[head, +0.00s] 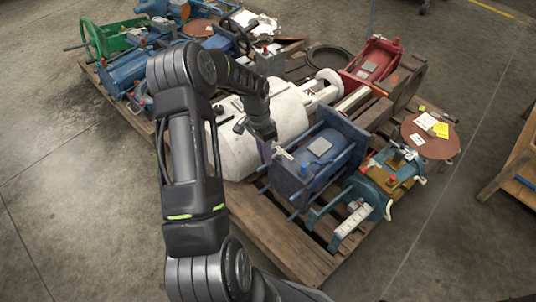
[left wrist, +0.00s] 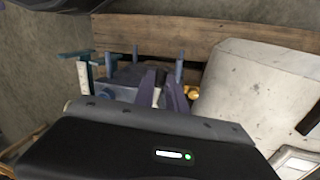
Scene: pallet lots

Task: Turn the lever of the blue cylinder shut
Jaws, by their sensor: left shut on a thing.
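The blue cylinder (head: 308,166) lies on the wooden pallet, with a grey plate on top and blue end flanges and rods. A small pale lever (head: 283,153) shows at its upper left end. My left gripper (head: 268,151) reaches down at that end, its purple fingers at the lever. It is shut on the lever, though the grip itself is mostly hidden. In the left wrist view the fingers (left wrist: 162,88) point at the blue body, with a brass fitting (left wrist: 192,92) beside them. My right gripper is not in view.
A large white cylinder (head: 240,150) lies close to the left of the blue one. A teal and brown machine (head: 385,180) stands at its right. A red unit (head: 373,62) and green and blue parts (head: 110,38) lie farther back. Pallet boards (head: 275,238) are bare in front.

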